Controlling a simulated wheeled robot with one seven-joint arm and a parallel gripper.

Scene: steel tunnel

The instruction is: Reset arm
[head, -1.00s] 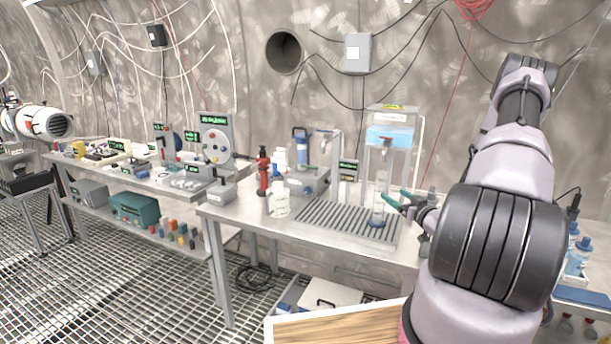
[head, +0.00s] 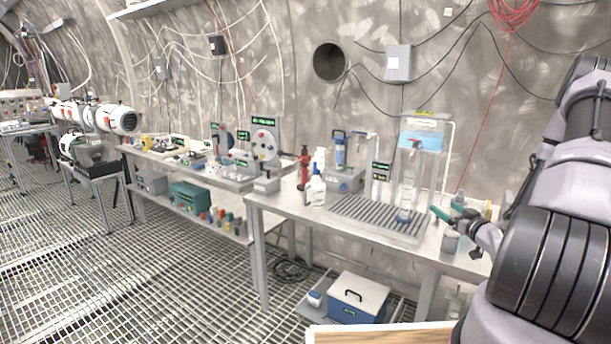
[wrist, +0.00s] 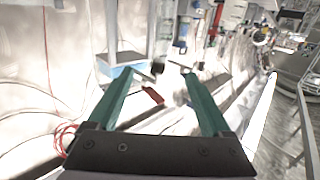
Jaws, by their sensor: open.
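My gripper (head: 445,216) is at the right of the head view, over the right end of the steel workbench (head: 290,209). Its teal fingers are spread apart with nothing between them, as the wrist view (wrist: 158,72) shows. A tall clear cylinder (head: 405,205) stands upright on the slotted drain grate (head: 360,215), left of my fingers and apart from them. Behind it is a water tank with blue liquid (head: 421,141). My arm covers the right part of the head view and hides the bench's right end.
Another bench with instruments (head: 180,165) runs further left. A white and blue box (head: 358,297) sits below. The grated floor (head: 180,270) at left is clear.

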